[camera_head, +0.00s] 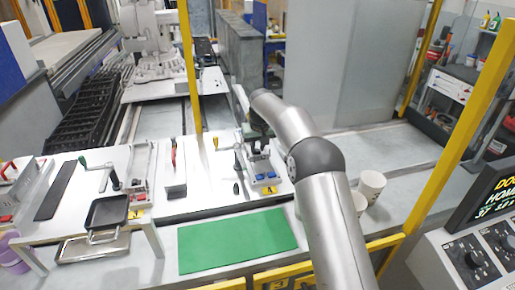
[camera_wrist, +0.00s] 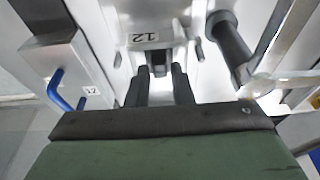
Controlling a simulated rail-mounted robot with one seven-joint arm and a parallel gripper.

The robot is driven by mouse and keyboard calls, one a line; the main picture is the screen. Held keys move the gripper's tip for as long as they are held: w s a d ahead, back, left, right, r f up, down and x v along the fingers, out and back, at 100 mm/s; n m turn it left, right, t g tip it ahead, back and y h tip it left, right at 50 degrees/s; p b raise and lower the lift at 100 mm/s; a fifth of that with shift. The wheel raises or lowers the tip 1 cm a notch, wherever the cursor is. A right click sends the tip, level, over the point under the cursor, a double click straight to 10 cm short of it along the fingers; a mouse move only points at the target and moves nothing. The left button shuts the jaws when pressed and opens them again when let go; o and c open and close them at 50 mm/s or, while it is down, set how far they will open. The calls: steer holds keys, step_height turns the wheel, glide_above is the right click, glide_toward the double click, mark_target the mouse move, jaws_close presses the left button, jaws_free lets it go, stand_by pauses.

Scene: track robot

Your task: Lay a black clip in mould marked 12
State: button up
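In the wrist view, a mould marked 12, its label (camera_wrist: 149,38) appearing upside down, lies straight ahead of my gripper (camera_wrist: 159,72). My gripper's two dark fingers stand apart, with light metal showing between them. A small black piece (camera_wrist: 159,69), possibly the black clip, sits between and just beyond the fingertips; I cannot tell whether it is part of the mould. In the head view, my gripper (camera_head: 258,147) is low over the fixture with blue parts (camera_head: 264,176), and it partly hides that fixture.
A side block with a blue handle (camera_wrist: 63,90) and a dark cylinder (camera_wrist: 229,36) flank my gripper closely. A green mat (camera_head: 237,241) lies in front, with a black tray (camera_head: 107,212) at left and white cups (camera_head: 371,185) at right. A yellow post (camera_head: 189,65) stands behind.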

steer(key=b+v, duration=0.2)
steer(key=v, duration=0.9)
steer(key=shift+s+r, duration=0.15)
steer(key=shift+r, duration=0.1)
steer(key=s+d+r+m+h, duration=0.1)
steer(key=s+d+r, duration=0.1)
steer(key=s+d, duration=0.6)
steer(key=s+d+r+m, duration=0.1)
steer(key=s+d, duration=0.4)
steer(key=s, duration=0.6)
steer(key=s+d+f, duration=0.2)
steer(key=s+f, duration=0.1)
steer(key=s, duration=0.6)
steer(key=s+d+f+m+g, duration=0.1)
steer(key=s+d+f, duration=0.2)
steer(key=s, duration=0.6)
steer(key=s+d+f+m, duration=0.1)
steer(key=s+f, duration=0.3)
steer(key=s, duration=0.5)
steer(key=shift+d+f+g, duration=0.3)
steer(key=shift+d, duration=0.5)
steer(key=shift+s, duration=0.1)
steer(key=shift+f+b, duration=0.9)
steer(key=shift+f, duration=0.2)
